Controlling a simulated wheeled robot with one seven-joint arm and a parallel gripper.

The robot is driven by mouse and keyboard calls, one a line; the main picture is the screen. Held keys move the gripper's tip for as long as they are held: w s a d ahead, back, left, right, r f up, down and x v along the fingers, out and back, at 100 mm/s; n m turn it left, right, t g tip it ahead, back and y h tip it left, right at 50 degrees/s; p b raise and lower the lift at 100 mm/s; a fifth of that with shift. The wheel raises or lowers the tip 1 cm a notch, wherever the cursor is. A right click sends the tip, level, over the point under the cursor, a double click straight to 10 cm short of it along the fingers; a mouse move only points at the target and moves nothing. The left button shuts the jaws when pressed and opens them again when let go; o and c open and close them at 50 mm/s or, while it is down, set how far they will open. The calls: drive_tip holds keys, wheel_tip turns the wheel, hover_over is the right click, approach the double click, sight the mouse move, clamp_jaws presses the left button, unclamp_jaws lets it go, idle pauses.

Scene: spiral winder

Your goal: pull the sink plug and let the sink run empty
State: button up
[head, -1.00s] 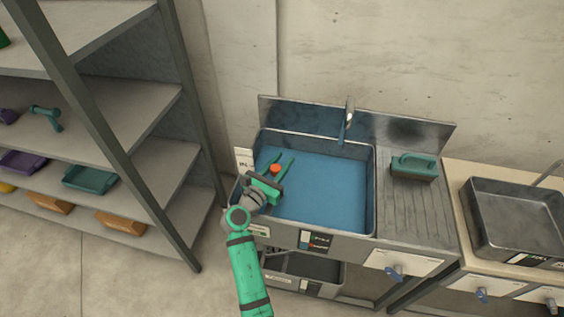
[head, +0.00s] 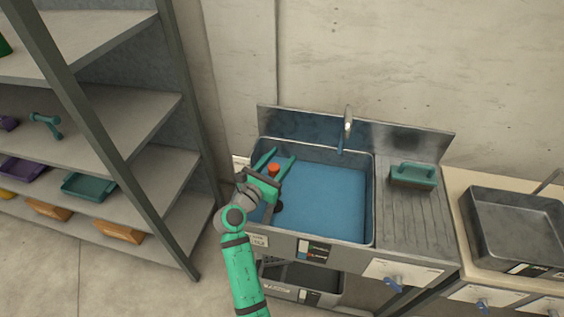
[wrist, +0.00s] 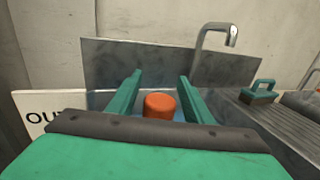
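The steel sink (head: 371,200) holds blue water (head: 328,200). The orange plug (head: 273,169) is between the two green fingers of my gripper (head: 278,160), at the left side of the sink. In the wrist view the plug (wrist: 160,105) sits close to the palm, with its top showing. The fingers stand apart around it, and their contact with its lower part is hidden. A dark round spot (head: 278,207), which looks like the drain, shows beside the palm, so the plug appears raised clear of it.
The tap (head: 347,125) rises behind the sink. A green-handled block (head: 413,174) stands on the ribbed drainboard at the right. A grey basin (head: 515,225) is farther right. A tall shelf (head: 110,125) stands close on the left.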

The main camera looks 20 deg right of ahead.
sight(270, 172)
drive_tip(key=shift+f, duration=0.25)
drive_tip(key=shift+s, duration=0.1)
drive_tip(key=shift+s+a, duration=0.2)
drive_tip(key=shift+a, duration=0.1)
drive_tip(key=v, duration=1)
drive_tip(key=shift+r, duration=0.1)
drive_tip(key=shift+w, duration=0.15)
